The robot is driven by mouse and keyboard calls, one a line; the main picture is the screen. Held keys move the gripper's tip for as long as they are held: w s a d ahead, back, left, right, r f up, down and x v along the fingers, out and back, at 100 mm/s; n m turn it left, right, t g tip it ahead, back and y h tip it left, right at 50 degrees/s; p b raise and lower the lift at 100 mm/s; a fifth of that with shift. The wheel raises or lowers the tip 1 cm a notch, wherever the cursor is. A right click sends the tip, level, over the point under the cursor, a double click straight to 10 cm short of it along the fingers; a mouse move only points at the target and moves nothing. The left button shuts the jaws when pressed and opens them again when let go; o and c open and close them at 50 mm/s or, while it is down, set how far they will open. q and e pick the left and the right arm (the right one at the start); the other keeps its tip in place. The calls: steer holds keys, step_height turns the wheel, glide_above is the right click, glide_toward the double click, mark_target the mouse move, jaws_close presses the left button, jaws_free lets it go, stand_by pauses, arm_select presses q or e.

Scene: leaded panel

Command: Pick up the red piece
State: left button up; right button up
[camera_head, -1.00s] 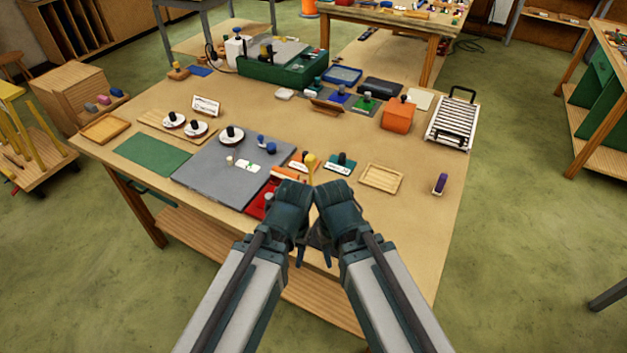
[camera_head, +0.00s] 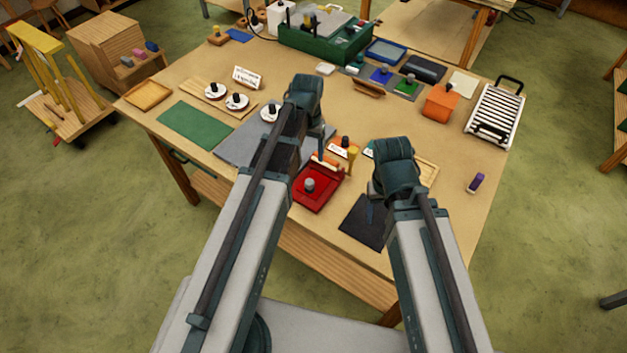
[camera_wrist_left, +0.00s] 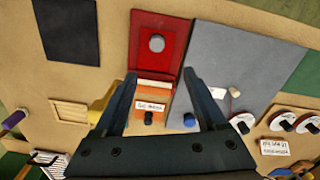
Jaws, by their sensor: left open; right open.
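The red piece (camera_head: 324,201) is a flat red square with a grey knob (camera_head: 309,185), near the table's front edge. It also shows at the top of the left wrist view (camera_wrist_left: 174,62), beside the grey board. My left gripper (camera_head: 322,155) is open and empty, reaching over the board just behind the red piece. In the left wrist view its two fingers (camera_wrist_left: 160,80) point toward the red piece, spread to either side of a small label card and wooden strip. My right gripper (camera_head: 372,208) hangs above the table right of the red piece; its fingers are mostly hidden.
A dark square mat (camera_head: 362,226) lies right of the red piece. The grey board (camera_head: 233,148) and green mat (camera_head: 195,126) lie to the left. A yellow-topped object (camera_head: 352,158) stands close behind. A purple item (camera_head: 476,183) lies at the right edge, with bare tabletop around it.

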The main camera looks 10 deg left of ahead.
mark_target(309, 181)
arm_select(q)
step_height(309, 181, down, 9)
steer(key=b, duration=0.8)
steer(key=shift+s+r, duration=0.1)
steer(key=shift+r, duration=0.05)
arm_select(e)
step_height(309, 181, down, 9)
steer(key=shift+r, duration=0.2)
arm_select(q)
steer(key=shift+b, duration=0.3)
steer(key=f+b, duration=0.3)
steer(key=s+f+b, duration=0.1)
steer(key=shift+d+f, duration=0.25)
arm_select(e)
step_height(309, 181, down, 4)
steer(key=shift+f, duration=0.25)
arm_select(q)
steer(key=shift+f+b, duration=0.4)
steer(key=shift+b, duration=0.2)
arm_select(e)
steer(key=shift+f, duration=0.45)
steer(key=shift+r, duration=0.1)
arm_select(q)
steer(key=shift+r, duration=0.1)
jaws_close()
